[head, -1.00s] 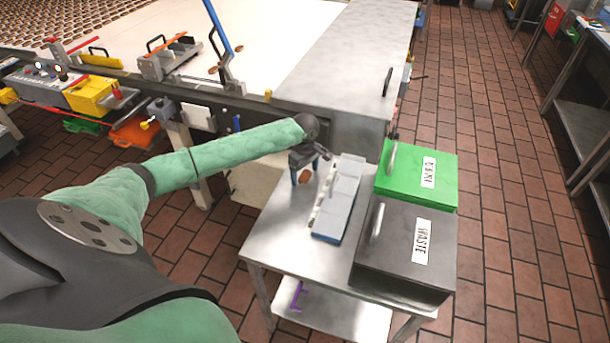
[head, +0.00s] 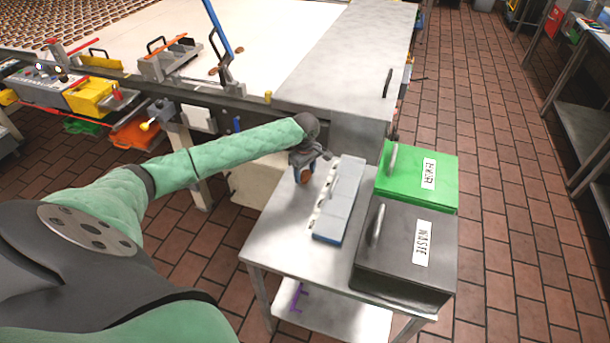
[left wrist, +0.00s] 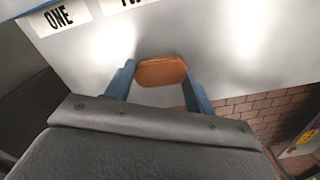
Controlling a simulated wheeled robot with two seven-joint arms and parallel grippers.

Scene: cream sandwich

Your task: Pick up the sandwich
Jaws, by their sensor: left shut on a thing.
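The sandwich (left wrist: 161,72) is a small brown oval. In the left wrist view it sits between the two blue fingers of my left gripper (left wrist: 160,82), which is shut on it. In the head view the sandwich (head: 305,176) shows as a brown spot between the fingers of my left gripper (head: 304,172). It is over the far left part of the steel table (head: 285,235), and I cannot tell whether it touches the table top. My right gripper is not in view.
A long blue-grey box (head: 340,205) with labels along its side is just right of my left gripper. A green bin (head: 415,172) and a dark bin marked WASTE (head: 400,255) stand right of it. The table's front left is clear. A conveyor (head: 290,30) is behind.

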